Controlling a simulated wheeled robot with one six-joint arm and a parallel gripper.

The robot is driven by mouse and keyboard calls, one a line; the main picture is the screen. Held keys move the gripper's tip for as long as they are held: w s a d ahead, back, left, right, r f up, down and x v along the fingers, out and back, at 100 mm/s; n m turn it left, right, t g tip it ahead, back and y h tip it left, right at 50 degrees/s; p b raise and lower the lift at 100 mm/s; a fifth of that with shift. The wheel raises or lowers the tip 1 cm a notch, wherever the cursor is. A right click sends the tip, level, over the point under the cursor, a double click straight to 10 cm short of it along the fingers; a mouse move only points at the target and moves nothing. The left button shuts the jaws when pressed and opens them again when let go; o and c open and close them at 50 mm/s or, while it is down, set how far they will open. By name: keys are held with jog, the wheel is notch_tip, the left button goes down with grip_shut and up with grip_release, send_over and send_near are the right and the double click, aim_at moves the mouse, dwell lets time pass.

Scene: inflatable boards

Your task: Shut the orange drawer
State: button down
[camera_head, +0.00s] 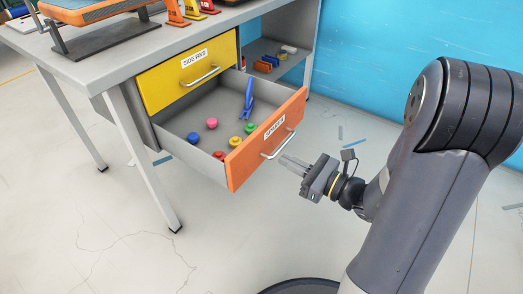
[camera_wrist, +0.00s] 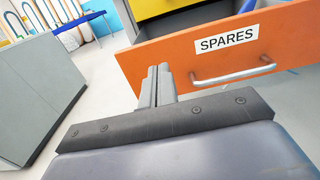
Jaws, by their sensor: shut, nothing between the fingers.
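The orange drawer (camera_head: 250,152) is pulled well out from under the workbench in the head view. Its front carries a "SPARES" label and a metal bar handle (camera_head: 278,146). In the wrist view the orange drawer front (camera_wrist: 170,60) fills the upper right, with the handle (camera_wrist: 232,76) right of my fingers. My gripper (camera_head: 285,161) is shut and empty, in front of the drawer face near the handle. In the wrist view my fingers (camera_wrist: 158,80) point toward the drawer front. I cannot tell whether the fingertips touch it.
The open drawer holds several coloured caps (camera_head: 212,123) and a blue tool (camera_head: 247,100). A yellow "SIDE FINS" drawer (camera_head: 188,72) above it is shut. A bench leg (camera_head: 150,160) stands left of the drawer. A grey cabinet (camera_wrist: 35,90) stands left in the wrist view. The floor around is mostly clear.

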aim_at(252, 144)
jog(key=b+x, duration=0.2)
jog(key=x, duration=0.6)
jog(key=shift+w+a, duration=0.2)
